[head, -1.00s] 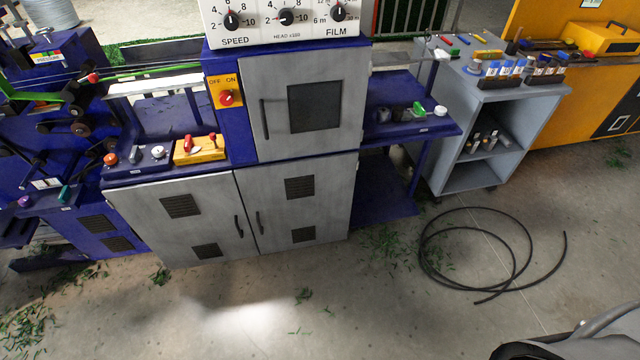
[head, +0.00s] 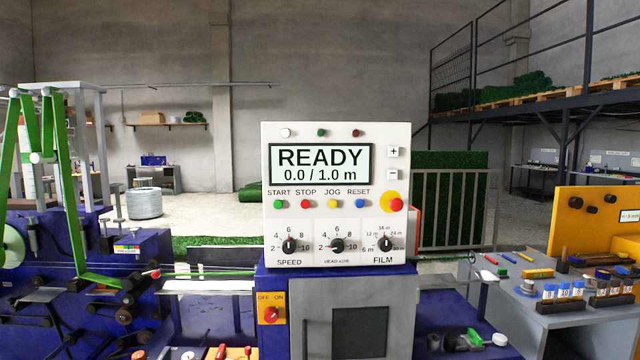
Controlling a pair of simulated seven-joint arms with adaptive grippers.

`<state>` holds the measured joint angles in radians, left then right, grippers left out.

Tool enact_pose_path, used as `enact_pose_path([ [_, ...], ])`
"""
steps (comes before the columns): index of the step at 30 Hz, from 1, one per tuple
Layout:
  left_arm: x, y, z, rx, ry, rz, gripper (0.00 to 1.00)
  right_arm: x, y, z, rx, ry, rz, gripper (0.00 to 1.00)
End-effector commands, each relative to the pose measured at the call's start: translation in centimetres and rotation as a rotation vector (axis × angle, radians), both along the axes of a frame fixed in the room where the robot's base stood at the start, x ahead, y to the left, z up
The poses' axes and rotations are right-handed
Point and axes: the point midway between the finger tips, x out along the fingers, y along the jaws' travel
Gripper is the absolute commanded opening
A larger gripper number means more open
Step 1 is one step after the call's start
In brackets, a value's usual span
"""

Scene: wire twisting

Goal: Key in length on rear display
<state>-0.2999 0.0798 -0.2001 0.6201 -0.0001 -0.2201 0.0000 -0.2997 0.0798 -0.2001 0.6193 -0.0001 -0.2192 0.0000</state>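A white control panel (head: 414,232) stands on the blue and grey machine. Its display (head: 321,165) reads READY and 0.0 / 1.0 m. A plus button (head: 392,152) and a minus button (head: 392,174) sit right of the display. Below it are a green START (head: 278,204), a red STOP (head: 306,204), a yellow JOG (head: 332,204) and a blue RESET (head: 360,203) button. A red emergency button on yellow (head: 396,204) is at the right. SPEED (head: 289,245), HEAD (head: 337,246) and FILM (head: 386,244) knobs line the bottom. Neither gripper is in view.
A red OFF/ON switch (head: 271,314) is below the panel at left. Blue machinery with green arms (head: 90,250) fills the left. A grey cart (head: 520,310) with pens and bottles and an orange machine (head: 590,225) stand right. A grey railing (head: 455,210) is behind.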

Motion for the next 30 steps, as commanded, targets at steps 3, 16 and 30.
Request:
enact_pose_path([
  [3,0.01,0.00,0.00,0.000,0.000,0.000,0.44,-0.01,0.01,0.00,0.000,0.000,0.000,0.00],
  [16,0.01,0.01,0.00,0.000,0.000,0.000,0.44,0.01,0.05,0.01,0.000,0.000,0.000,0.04],
  [30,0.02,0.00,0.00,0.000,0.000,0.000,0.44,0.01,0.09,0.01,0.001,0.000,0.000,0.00],
])
